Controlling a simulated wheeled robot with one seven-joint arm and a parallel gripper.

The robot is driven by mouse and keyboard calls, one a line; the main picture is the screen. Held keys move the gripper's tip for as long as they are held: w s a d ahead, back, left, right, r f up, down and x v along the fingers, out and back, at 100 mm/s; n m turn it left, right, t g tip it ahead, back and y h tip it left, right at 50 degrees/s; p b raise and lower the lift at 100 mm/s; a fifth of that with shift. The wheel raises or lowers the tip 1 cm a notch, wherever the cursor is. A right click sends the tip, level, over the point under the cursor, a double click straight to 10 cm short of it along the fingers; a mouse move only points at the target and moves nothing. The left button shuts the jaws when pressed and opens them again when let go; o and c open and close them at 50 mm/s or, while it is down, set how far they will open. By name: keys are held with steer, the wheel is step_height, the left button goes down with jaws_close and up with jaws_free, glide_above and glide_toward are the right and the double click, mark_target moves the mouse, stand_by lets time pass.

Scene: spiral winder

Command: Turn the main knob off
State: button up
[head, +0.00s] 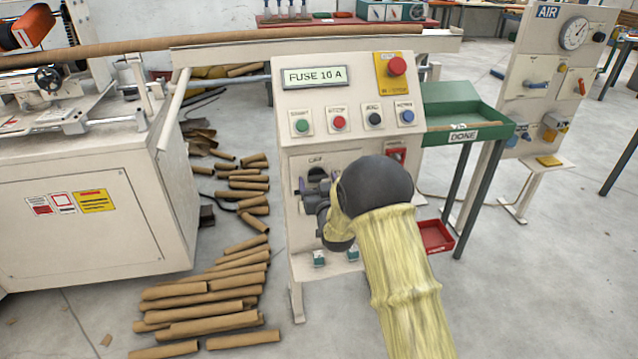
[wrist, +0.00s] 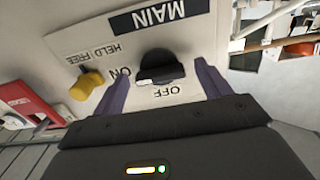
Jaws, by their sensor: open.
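The main knob (wrist: 160,66) is a black round knob with a raised grip on a pale plate, below an upside-down MAIN label (wrist: 155,16) in the wrist view. An ON label lies at its left and an OFF label (wrist: 166,91) just below it. A small pale mark shows at the grip's lower left; I cannot tell for sure which label it points to. My gripper (wrist: 163,76) is open, with one purple finger on each side of the knob and gaps visible.
A yellow knob (wrist: 86,86) by HELD and FREE labels sits close left of my fingers. A red part (wrist: 22,92) is farther left. The control panel (head: 350,75) has several buttons and a FUSE 10 A display (head: 314,77). Cardboard tubes (head: 215,300) lie on the floor.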

steer(key=shift+w, duration=0.1)
steer(key=shift+c, duration=0.5)
steer(key=c, duration=0.9)
